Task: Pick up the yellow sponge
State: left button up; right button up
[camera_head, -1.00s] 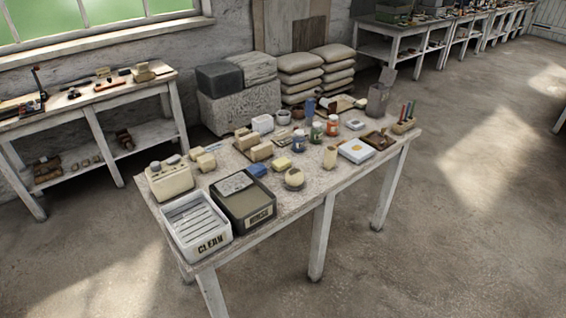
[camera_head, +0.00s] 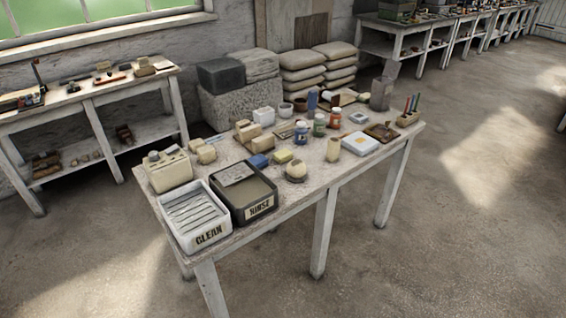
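The yellow sponge (camera_head: 283,157) is a small pale-yellow block lying on the worktable (camera_head: 312,188). It sits just right of a blue item (camera_head: 258,161) and behind a round cream object (camera_head: 296,171). No part of either gripper shows in the head view.
A white tray marked CLEAN (camera_head: 208,236) and a dark tray marked RINSE (camera_head: 262,208) stand at the table's front left. Cream blocks (camera_head: 247,133), paint jars (camera_head: 302,134) and a white box (camera_head: 361,145) crowd the back and right. The floor in front is clear.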

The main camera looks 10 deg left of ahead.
aim_at(281, 157)
jog(key=i+l, duration=0.35)
jog(key=i, duration=0.2)
jog(key=i+l+u, duration=0.1)
jog(key=i+l, duration=0.3)
jog(key=i, duration=0.15)
